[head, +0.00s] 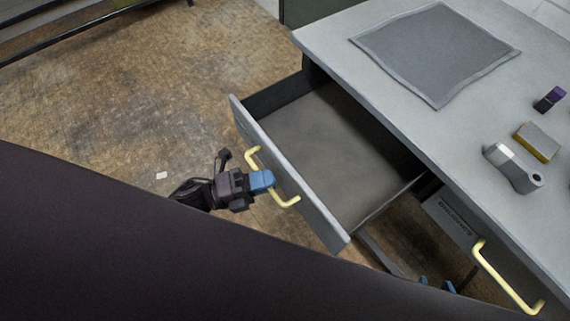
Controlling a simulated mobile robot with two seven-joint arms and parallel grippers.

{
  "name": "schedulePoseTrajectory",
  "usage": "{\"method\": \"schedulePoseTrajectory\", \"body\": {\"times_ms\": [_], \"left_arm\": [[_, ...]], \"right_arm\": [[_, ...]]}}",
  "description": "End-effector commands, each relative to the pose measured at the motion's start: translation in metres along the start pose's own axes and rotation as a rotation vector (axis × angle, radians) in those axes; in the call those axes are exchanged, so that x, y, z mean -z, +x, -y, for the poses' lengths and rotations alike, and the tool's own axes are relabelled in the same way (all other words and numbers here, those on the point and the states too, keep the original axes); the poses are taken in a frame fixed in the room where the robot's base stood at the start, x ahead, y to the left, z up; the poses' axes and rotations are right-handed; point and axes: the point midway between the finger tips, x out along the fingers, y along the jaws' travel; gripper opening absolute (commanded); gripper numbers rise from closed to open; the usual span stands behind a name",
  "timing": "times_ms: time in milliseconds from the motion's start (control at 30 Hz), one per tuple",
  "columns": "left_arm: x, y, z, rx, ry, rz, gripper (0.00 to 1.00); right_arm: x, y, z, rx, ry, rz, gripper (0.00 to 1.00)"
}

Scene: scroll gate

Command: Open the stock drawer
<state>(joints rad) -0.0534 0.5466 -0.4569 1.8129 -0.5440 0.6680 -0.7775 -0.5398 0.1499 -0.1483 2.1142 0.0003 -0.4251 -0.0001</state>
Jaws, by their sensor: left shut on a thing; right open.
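A grey drawer (335,140) stands well pulled out from under the table. Its inside looks empty. Its front panel (322,221) carries a yellow bar handle (282,196). My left gripper (264,181), with blue fingertips, is shut on this handle near its middle. A second drawer (452,217) to the right is shut, with dark lettering I cannot read and its own yellow handle (506,279). My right gripper (437,285) shows only as two blue fingertips apart, below that second drawer; the rest of it is hidden.
The grey tabletop (335,45) holds a dark grey mat (435,50), a purple and black item (549,99), a yellow and grey block (537,141) and a grey metal device (513,168). Brown floor (150,90) lies open to the left, with a small white scrap (162,175).

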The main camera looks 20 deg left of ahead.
Motion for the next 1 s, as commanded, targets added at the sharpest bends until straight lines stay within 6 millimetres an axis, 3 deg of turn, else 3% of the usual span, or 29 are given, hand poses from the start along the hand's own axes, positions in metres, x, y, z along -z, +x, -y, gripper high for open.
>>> {"method": "schedulePoseTrajectory", "body": {"times_ms": [200,600,633,767,1000], "left_arm": [[0.006,-0.016,0.004,0.001,0.001,0.001,0.0],[0.007,-0.018,0.004,0.001,0.001,0.0,0.0],[0.007,-0.018,0.004,0.001,0.001,0.0,0.14],[0.007,-0.018,0.004,0.001,0.001,0.0,0.34],[0.007,-0.018,0.004,0.001,0.0,0.0,0.37]], "right_arm": [[-0.004,-0.003,0.0,-0.003,0.004,0.009,0.43],[0.002,-0.002,0.0,-0.001,0.002,-0.002,0.43],[0.002,-0.002,0.0,-0.001,0.001,-0.003,0.43],[0.004,-0.001,-0.001,0.0,-0.003,-0.008,0.43],[0.006,0.0,-0.002,0.001,-0.008,-0.011,0.43]]}}
